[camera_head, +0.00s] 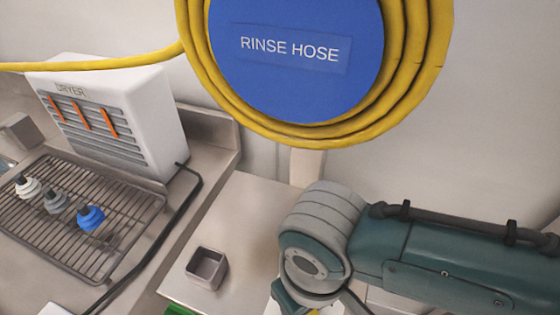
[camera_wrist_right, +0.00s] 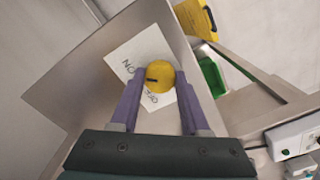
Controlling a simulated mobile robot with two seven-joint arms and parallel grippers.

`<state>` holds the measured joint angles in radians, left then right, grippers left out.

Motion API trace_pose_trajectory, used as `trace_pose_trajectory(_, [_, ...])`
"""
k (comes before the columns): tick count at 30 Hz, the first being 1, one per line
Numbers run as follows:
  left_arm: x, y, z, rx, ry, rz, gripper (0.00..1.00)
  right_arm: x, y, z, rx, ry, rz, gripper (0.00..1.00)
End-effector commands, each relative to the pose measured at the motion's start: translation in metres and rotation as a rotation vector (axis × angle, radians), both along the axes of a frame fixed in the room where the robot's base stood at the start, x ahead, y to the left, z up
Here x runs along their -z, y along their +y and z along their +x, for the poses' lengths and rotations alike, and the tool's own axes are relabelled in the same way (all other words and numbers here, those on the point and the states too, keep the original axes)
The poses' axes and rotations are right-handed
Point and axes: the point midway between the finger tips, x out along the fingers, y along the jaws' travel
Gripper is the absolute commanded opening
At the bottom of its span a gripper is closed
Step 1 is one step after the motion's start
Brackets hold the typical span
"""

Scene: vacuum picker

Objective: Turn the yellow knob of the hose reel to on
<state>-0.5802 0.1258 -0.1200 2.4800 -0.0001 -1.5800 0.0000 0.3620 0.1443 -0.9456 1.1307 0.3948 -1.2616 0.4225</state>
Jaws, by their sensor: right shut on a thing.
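The hose reel (camera_head: 290,85) hangs on the wall at the top of the head view, a blue disc marked RINSE HOSE with yellow hose (camera_head: 420,70) coiled around it. In the right wrist view the round yellow knob (camera_wrist_right: 159,84) sits over a white label (camera_wrist_right: 125,55) lettered ON and OFF. A short dark mark shows on the knob's face; which word it points to I cannot tell. My right gripper (camera_wrist_right: 160,72) has its purple fingers on both sides of the knob and is shut on it. In the head view my right arm hides this gripper. My left gripper is not in view.
A white dryer (camera_head: 120,115) and a wire rack (camera_head: 120,215) with several small nozzle-like items stand at the left. A small grey square cup (camera_head: 207,268) is on the counter. A yellow object (camera_wrist_right: 196,18) and a green bin (camera_wrist_right: 212,75) lie beyond the right finger.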

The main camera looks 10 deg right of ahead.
Motion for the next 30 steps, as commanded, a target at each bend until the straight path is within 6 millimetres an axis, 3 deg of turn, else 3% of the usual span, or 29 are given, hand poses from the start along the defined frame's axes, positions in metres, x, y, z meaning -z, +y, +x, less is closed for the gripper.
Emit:
trace_pose_trajectory(2, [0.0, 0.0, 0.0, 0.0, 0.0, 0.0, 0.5, -0.001, 0.001, 0.001, 0.0, -0.002, 0.004, 0.0])
trace_pose_trajectory(3, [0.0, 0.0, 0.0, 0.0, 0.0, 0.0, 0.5, -0.001, 0.001, 0.001, 0.0, -0.002, 0.004, 0.5])
trace_pose_trajectory(10, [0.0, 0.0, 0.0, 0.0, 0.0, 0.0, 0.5, -0.001, 0.001, 0.001, 0.0, -0.002, 0.002, 0.76])
trace_pose_trajectory(20, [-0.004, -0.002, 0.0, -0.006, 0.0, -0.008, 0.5, -0.008, 0.001, 0.001, -0.001, -0.002, 0.002, 0.76])
trace_pose_trajectory(30, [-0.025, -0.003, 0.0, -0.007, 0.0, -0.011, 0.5, -0.073, 0.001, 0.001, -0.002, -0.004, 0.005, 0.76])
